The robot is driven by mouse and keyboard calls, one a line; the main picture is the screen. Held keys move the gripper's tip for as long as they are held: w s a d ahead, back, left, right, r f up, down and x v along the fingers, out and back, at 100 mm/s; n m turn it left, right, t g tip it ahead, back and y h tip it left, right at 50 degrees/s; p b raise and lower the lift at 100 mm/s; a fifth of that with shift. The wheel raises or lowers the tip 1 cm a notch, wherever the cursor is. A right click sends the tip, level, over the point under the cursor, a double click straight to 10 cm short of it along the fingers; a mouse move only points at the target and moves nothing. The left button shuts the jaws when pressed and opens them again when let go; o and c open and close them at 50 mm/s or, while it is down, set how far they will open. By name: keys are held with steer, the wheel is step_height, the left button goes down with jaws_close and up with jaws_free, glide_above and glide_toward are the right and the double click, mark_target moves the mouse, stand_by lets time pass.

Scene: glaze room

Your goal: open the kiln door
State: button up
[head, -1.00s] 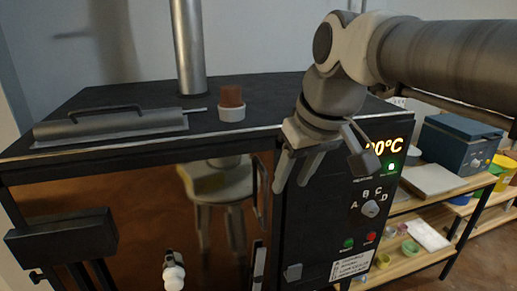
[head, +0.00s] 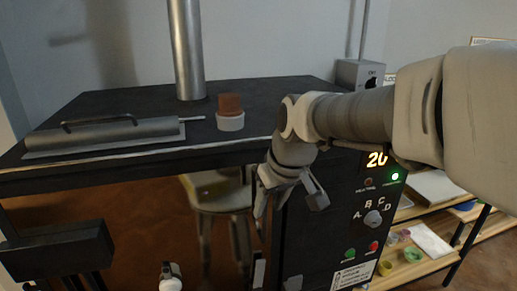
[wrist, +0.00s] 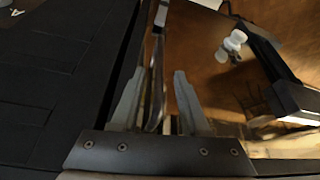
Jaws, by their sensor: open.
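A slim upright metal handle (wrist: 158,60) runs along the door edge in the wrist view. In the wrist view, the handle shows between the two fingers of my gripper (wrist: 157,78). I cannot tell whether either finger touches it. In the head view my gripper hides the handle's upper part.
A control panel with a dial (head: 373,218) and lit display is right of the door. A grey cylindrical piece (head: 110,135) and a red-topped piece (head: 230,112) sit on top.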

mark_target(266, 213)
steer(key=x, duration=0.5)
steer(key=shift+w+f, duration=0.1)
steer(key=shift+f, duration=0.1)
jaws_close()
stand_by(1.2)
